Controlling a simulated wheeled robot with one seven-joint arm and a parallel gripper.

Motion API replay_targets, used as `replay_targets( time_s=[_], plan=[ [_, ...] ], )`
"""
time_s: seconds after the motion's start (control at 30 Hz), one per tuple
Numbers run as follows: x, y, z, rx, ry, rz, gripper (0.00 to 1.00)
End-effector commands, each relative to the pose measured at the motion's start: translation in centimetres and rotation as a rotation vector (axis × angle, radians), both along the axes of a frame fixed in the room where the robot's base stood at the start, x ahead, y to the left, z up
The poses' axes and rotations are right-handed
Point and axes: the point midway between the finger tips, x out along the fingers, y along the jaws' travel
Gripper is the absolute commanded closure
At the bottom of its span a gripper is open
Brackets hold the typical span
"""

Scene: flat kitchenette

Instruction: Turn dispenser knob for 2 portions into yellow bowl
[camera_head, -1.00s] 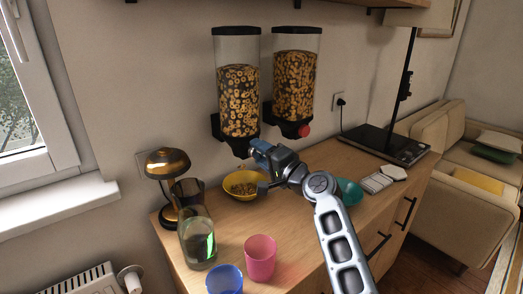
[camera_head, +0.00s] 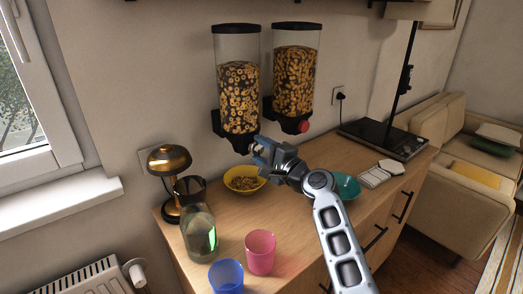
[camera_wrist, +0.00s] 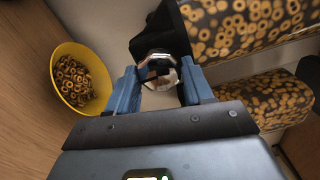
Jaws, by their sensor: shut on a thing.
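Two wall-mounted cereal dispensers hang above the counter. The left dispenser (camera_head: 238,95) holds ring cereal, and its outlet is above the yellow bowl (camera_head: 259,184). The bowl stands on the counter with some cereal rings in it; it also shows in the wrist view (camera_wrist: 96,62). My gripper (camera_head: 262,148) is at the base of the left dispenser. In the wrist view its blue fingers are shut on a shiny knob (camera_wrist: 158,67). In the head view the gripper hides this knob. The right dispenser (camera_head: 296,85) has a red knob (camera_head: 304,127).
A teal bowl (camera_head: 347,184) stands to the right, partly behind my arm. A brass lamp (camera_head: 168,160), a glass carafe (camera_head: 199,235), a pink cup (camera_head: 260,253) and a blue cup (camera_head: 226,276) stand to the left and front.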

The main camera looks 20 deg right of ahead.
Motion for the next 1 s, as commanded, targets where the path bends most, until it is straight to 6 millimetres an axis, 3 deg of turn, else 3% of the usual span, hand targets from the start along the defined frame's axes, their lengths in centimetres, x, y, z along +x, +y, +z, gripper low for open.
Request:
replay_targets(
  time_s=[0.23, 0.27, 0.5, 0.8, 1.0],
  plan=[
    [0.0, -0.2, -0.1, 0.000, 0.001, -0.004, 0.79],
    [0.0, -0.2, -0.1, -0.001, 0.000, -0.004, 0.47],
    [0.0, -0.1, 0.0, -0.001, 0.000, -0.002, 0.24],
    [-0.3, -0.2, -0.1, -0.002, 0.000, -0.001, 0.23],
    [-2.7, -1.0, -0.2, -0.003, -0.001, -0.002, 0.23]
  ],
)
